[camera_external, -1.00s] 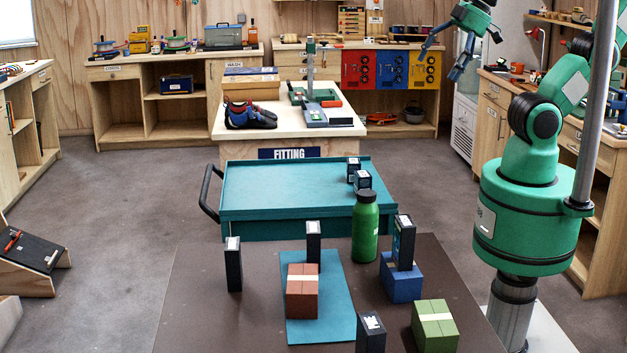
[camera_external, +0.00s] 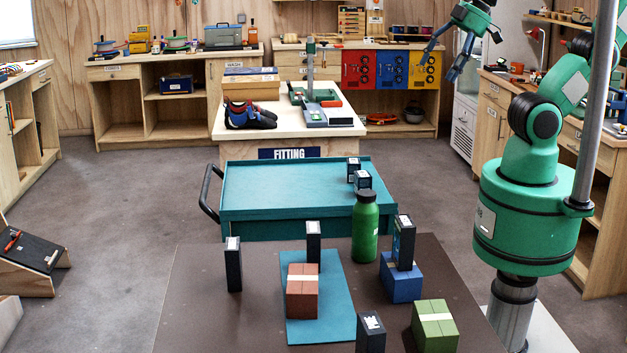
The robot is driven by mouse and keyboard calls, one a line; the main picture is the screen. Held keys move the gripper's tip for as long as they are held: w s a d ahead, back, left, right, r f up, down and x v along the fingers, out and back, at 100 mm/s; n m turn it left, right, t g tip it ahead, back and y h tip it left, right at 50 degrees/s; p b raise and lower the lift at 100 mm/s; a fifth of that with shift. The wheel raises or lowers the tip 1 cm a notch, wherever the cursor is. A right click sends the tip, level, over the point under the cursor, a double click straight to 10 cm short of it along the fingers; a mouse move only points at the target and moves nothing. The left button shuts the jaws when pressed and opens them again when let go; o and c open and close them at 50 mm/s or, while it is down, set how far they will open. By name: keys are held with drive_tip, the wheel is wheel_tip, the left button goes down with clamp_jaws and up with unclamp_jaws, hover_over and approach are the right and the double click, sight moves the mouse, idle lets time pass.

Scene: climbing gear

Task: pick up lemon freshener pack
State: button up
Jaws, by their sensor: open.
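Several small dark upright packs with pale tops are in view; their labels are too small to tell which is the lemon freshener pack. One dark pack (camera_external: 233,268) stands at the left of the brown table (camera_external: 200,315). Another dark pack (camera_external: 313,243) stands at the back of the teal mat (camera_external: 335,322). A third pack (camera_external: 403,245) stands on or against a blue block (camera_external: 401,285). A front pack (camera_external: 370,336) is cut off by the lower edge. My gripper (camera_external: 447,58) is open and empty, raised high and far from all the packs.
A green bottle (camera_external: 365,230) stands between packs. A red-brown block (camera_external: 302,293) sits on the mat, and a green block (camera_external: 434,328) is at front right. The teal cart (camera_external: 270,190) behind holds two dark packs (camera_external: 362,181) at its right; its left is clear.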

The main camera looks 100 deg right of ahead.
drive_tip(key=shift+w, duration=0.1)
drive_tip(key=g, duration=0.1)
hover_over(236, 244)
drive_tip(key=s, duration=0.4)
wheel_tip(236, 244, down, 27)
drive_tip(key=shift+f+p, duration=0.2)
drive_tip(key=shift+p, duration=0.1)
drive_tip(key=b+x, duration=0.1)
drive_tip(key=x, duration=0.6)
drive_tip(key=shift+f, duration=0.4)
drive_tip(key=shift+w+d+f, duration=0.1)
drive_tip(key=shift+w+f, duration=0.1)
drive_tip(key=shift+f, duration=0.15)
